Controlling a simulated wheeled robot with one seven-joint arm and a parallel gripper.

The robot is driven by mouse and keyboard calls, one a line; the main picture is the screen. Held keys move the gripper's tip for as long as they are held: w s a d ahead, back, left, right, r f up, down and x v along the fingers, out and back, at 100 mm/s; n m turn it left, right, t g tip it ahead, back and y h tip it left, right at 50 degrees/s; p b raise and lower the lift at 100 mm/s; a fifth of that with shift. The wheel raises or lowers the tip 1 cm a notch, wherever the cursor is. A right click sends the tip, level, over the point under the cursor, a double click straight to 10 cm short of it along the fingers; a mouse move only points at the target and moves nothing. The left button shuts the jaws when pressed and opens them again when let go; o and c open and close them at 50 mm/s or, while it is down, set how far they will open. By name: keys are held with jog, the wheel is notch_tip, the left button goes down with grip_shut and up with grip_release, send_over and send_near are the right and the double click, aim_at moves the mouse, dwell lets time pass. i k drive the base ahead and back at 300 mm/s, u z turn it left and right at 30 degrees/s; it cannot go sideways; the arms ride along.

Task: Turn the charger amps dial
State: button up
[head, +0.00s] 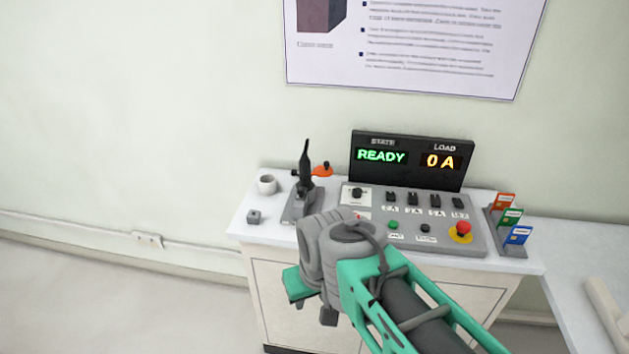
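A grey control panel (468,233) sits on a white cabinet. A black knob (357,193) on a white plate is at the panel's upper left; it looks like the dial, but its label is too small to read. My gripper (312,300) is in front of the cabinet, lower and to the left of the knob, apart from it. My grey wrist covers the panel's lower left corner. The fingers are mostly hidden by the wrist, so their opening does not show.
A black display (411,160) reads READY and 0 A. Several black switches (413,199), a green button (393,225) and a red emergency stop (462,229) are on the panel. A black lever (306,165) stands left, near a white cup (267,184). Coloured cards (511,217) stand right.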

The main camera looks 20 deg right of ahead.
aim_at(356, 191)
jog(key=z, duration=0.2)
jog(key=i, duration=0.9)
jog(key=z, duration=0.85)
